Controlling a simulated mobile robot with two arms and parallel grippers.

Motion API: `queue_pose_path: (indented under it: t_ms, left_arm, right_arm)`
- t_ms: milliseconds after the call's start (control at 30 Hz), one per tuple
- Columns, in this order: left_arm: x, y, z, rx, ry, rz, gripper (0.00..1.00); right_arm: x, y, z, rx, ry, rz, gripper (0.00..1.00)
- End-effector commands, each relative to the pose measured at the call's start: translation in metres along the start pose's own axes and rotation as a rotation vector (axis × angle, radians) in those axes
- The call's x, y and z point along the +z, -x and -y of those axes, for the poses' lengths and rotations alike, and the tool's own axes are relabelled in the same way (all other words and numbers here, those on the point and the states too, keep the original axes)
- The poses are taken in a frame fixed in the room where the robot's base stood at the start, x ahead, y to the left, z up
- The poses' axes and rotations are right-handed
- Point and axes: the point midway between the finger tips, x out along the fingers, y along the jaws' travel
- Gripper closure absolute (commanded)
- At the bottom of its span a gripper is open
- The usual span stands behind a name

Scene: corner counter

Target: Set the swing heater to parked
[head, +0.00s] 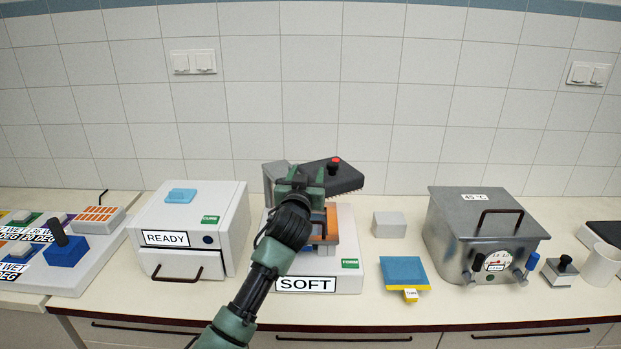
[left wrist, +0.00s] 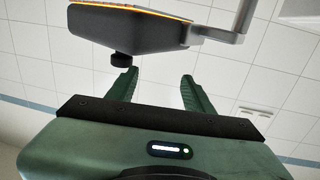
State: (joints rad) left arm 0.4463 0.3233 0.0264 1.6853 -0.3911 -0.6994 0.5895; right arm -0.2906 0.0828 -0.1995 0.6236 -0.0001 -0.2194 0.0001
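The swing heater shows in the head view as a dark flat head (head: 338,179) with a red-topped knob (head: 334,163), above the right half of a white base (head: 343,257) labelled SOFT and FORM. In the left wrist view the dark head (left wrist: 130,28) has an orange line along its edge, a short dark knob (left wrist: 122,60) and a grey bracket at its right. My left gripper (head: 305,178) is at the head's left side in the head view. In the wrist view its fingers (left wrist: 157,85) are apart with nothing between them; the knob is just beyond the left finger. My right gripper is out of view.
Left stands a white box (head: 190,225) labelled READY with a handle. Right are a grey block (head: 389,224), a blue pad (head: 403,270) on yellow, and a metal bath (head: 480,225) with a gauge. My left arm hides part of the heater's base. The tiled wall closes the back.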

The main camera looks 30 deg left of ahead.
Motion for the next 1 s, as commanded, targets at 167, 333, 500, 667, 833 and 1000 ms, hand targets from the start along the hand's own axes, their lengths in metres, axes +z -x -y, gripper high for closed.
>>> queue_pose_path:
  t_ms: [167,333,500,667,833,1000]
  left_arm:
    - [0.001,0.001,-0.003,0.005,0.003,0.0,0.48]
    - [0.002,0.01,-0.003,0.006,0.004,-0.001,0.48]
    - [0.003,0.037,-0.001,0.006,0.005,-0.003,0.48]
    - [0.001,0.062,0.002,0.004,0.006,-0.004,0.48]
    - [-0.001,0.079,0.003,0.002,0.004,-0.005,0.48]
    - [-0.002,0.083,0.004,0.001,0.004,-0.004,0.48]
  right_arm:
    - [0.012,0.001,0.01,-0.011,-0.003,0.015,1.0]
    - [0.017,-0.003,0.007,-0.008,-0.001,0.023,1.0]
    - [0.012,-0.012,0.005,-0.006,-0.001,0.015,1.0]
    - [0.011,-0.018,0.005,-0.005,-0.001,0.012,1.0]
    - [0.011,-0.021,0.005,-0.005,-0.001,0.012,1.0]
    - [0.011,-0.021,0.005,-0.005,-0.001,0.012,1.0]
